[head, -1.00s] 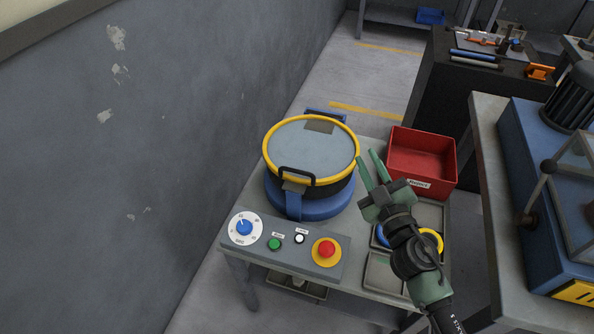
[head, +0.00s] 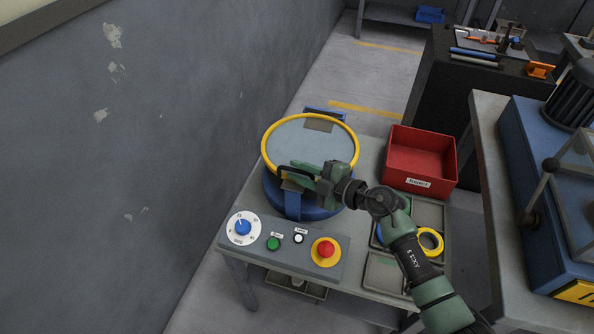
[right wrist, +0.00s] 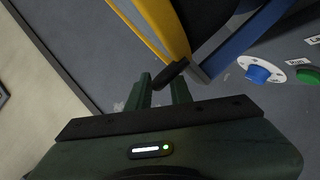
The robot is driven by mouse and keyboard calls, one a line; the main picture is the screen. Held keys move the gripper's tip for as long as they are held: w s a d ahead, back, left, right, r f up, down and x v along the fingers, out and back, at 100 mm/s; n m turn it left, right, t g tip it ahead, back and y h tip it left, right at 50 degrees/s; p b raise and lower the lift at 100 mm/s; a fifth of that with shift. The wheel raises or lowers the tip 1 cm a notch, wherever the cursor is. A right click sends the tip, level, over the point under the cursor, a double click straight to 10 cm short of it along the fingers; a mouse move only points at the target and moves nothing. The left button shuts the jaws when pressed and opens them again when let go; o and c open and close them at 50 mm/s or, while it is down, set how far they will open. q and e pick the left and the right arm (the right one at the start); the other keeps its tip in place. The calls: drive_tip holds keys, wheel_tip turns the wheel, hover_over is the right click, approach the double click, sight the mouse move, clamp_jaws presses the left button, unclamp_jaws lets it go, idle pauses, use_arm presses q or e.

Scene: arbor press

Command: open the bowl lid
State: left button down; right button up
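The bowl (head: 306,207) stands on the small table, blue at its base. A black lid handle (head: 284,173) is at the front edge. My right gripper (head: 298,171) is at this handle, fingers pointing left and partly covering it. In the right wrist view the two green fingers (right wrist: 163,88) are apart. The handle (right wrist: 171,74) reaches between their tips; contact cannot be told. My left gripper is not in view.
A control panel (head: 265,255) with a dial, buttons and a red knob (head: 326,249) is in front of the bowl. A red bin (head: 421,158) and grey trays with rings (head: 430,241) are to the right. A wall (head: 150,150) is close on the left.

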drive_tip(key=shift+w+a+f, duration=0.1)
drive_tip(key=shift+w+a, duration=0.1)
drive_tip(key=shift+a, duration=0.05)
clamp_jaws()
idle(1.4)
